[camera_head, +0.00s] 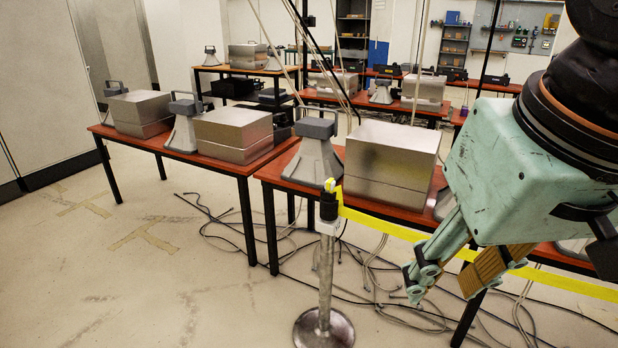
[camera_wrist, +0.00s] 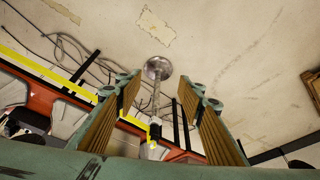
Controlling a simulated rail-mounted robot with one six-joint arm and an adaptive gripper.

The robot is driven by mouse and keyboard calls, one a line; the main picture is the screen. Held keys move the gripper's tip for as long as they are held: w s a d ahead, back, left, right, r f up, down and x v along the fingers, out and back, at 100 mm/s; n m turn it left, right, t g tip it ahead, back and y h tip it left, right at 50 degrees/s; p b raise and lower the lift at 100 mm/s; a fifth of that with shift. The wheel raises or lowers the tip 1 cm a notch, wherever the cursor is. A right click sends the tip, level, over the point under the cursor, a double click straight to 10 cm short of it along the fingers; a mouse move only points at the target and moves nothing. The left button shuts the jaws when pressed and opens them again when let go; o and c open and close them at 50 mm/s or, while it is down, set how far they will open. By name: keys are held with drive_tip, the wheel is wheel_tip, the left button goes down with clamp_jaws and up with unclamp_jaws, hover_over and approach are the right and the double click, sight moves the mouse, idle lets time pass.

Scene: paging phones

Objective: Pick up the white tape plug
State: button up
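A metal barrier post stands on the floor left of my gripper, with a black head (camera_head: 328,207) and a yellow tape (camera_head: 400,231) stretched from it to the right. A small yellow tape end (camera_head: 330,185) sticks up at the head. A white collar (camera_head: 328,228) sits just under the head; I cannot tell whether this is the white tape plug. My gripper (camera_head: 447,282) is open and empty, apart from the post and right of it. In the wrist view, the post's head (camera_wrist: 153,133) shows between the open fingers (camera_wrist: 158,92).
The post's round metal base (camera_head: 324,328) rests on the floor. Red-topped tables (camera_head: 215,160) with metal boxes (camera_head: 392,160) and grey horn-shaped phones (camera_head: 314,150) stand behind the tape. Loose cables (camera_head: 375,285) lie on the floor. The floor at left is clear.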

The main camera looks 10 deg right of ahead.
drive_tip(key=w+r+m+p, duration=0.25)
drive_tip(key=w+r, duration=0.25)
drive_tip(key=w, duration=0.5)
drive_tip(key=w+r+m+p, duration=0.25)
drive_tip(key=w+r, duration=0.25)
drive_tip(key=w, duration=0.4)
drive_tip(key=m+g+p, duration=0.4)
drive_tip(key=m+p, duration=1.1)
drive_tip(key=m, duration=0.4)
hover_over(331, 181)
wheel_tip(331, 181, down, 22)
drive_tip(key=shift+w+f, duration=0.15)
drive_tip(key=shift+f, duration=0.45)
drive_tip(key=shift+f, duration=0.15)
drive_tip(key=shift+f+p, duration=0.55)
drive_tip(key=shift+f, duration=3.6)
drive_tip(key=shift+f, duration=0.15)
